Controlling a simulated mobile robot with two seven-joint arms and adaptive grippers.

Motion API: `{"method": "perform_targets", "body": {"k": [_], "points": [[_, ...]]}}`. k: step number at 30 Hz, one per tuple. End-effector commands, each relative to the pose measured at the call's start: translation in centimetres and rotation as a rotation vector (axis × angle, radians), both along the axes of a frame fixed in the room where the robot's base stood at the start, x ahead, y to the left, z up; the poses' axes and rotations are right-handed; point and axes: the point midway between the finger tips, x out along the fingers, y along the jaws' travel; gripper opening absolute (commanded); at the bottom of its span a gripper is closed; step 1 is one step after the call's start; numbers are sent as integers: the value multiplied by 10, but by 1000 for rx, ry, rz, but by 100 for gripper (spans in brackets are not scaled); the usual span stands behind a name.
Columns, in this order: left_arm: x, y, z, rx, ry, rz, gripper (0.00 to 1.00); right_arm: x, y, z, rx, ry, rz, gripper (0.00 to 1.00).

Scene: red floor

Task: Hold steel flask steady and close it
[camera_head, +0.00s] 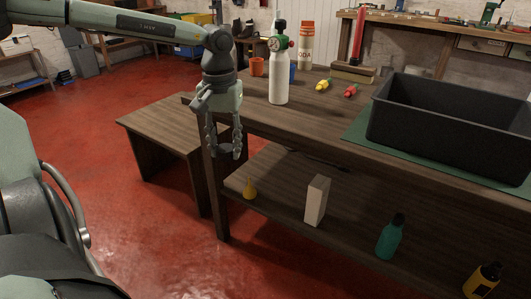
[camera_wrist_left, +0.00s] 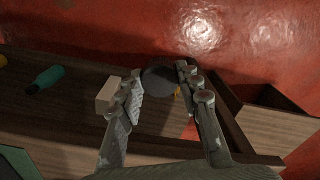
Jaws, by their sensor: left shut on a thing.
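A tall pale bottle (camera_head: 279,80), perhaps the steel flask, stands upright on the workbench (camera_head: 330,120). Something red and green shows around its neck, with a narrow top above. My left gripper (camera_head: 226,152) points down in front of the bench's left edge, lower than the benchtop and apart from the bottle. In the left wrist view the fingers are around a dark grey round thing (camera_wrist_left: 160,79), which looks like a lid. Its underside is hidden. My right gripper is not in view.
A black crate (camera_head: 440,150) on a green mat (camera_head: 356,134) fills the bench's right side. A low wooden bench (camera_head: 160,124) is at left.

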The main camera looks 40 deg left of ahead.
Motion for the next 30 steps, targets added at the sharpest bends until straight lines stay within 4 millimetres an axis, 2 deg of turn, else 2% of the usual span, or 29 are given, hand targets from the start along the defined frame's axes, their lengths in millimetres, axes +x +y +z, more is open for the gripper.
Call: {"method": "perform_targets", "body": {"k": [3, 5, 8, 11, 14, 20, 24, 27, 30], "points": [[-21, 16, -15, -21, 0, 70, 24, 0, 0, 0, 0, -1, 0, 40], [-29, 18, -25, -26, 4, 94, 24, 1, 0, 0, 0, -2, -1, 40], [-38, 13, -44, -35, 10, 116, 24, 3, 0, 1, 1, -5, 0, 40], [-39, -4, -62, -44, 12, 112, 24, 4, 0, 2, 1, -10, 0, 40], [-33, -32, -78, -50, 12, 79, 24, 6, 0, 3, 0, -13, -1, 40], [-7, -114, -95, -54, 6, -77, 24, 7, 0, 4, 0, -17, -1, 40], [15, -181, -89, -51, 1, -250, 24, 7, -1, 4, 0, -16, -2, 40], [27, -220, -79, -42, 1, -370, 24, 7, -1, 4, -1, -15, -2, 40], [34, -247, -69, -30, 4, -466, 24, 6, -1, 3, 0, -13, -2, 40]]}}
